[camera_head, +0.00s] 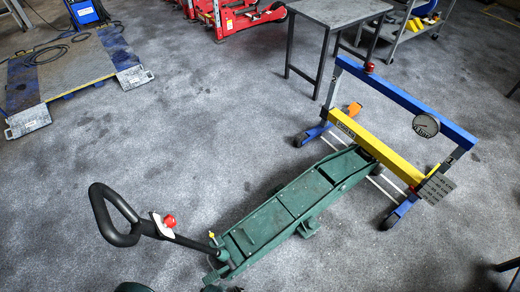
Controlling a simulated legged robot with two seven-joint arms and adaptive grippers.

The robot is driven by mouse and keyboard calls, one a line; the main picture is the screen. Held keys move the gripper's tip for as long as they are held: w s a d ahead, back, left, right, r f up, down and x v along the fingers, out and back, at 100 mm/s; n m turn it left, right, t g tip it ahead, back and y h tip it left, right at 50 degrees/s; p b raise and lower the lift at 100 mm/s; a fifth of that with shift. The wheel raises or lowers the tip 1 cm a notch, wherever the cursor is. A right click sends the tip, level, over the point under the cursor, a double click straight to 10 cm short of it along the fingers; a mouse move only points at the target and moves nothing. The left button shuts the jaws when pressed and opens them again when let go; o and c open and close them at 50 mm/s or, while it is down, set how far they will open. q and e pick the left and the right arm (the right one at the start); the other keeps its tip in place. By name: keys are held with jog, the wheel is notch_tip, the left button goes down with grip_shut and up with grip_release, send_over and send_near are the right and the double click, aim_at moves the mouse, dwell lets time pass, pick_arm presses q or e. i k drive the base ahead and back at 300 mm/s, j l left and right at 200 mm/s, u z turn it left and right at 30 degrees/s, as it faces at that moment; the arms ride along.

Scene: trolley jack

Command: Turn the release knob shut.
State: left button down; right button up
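The green trolley jack (265,222) lies on the floor at the lower middle, its far end reaching under the yellow beam of a frame. Its dark handle (190,241) rises to the left and ends in a black loop grip (101,208). A red knob (169,221) sits on a white plate on the handle, just below the loop; it looks like the release knob. I cannot tell how far it is turned. A small yellow part (211,235) shows near the handle's base. Neither of my grippers can be made out in the view.
A low platform (70,68) lies at the upper left. The floor left of the jack is clear.

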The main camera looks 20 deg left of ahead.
aim_at(170, 222)
jog(key=u, duration=2.25)
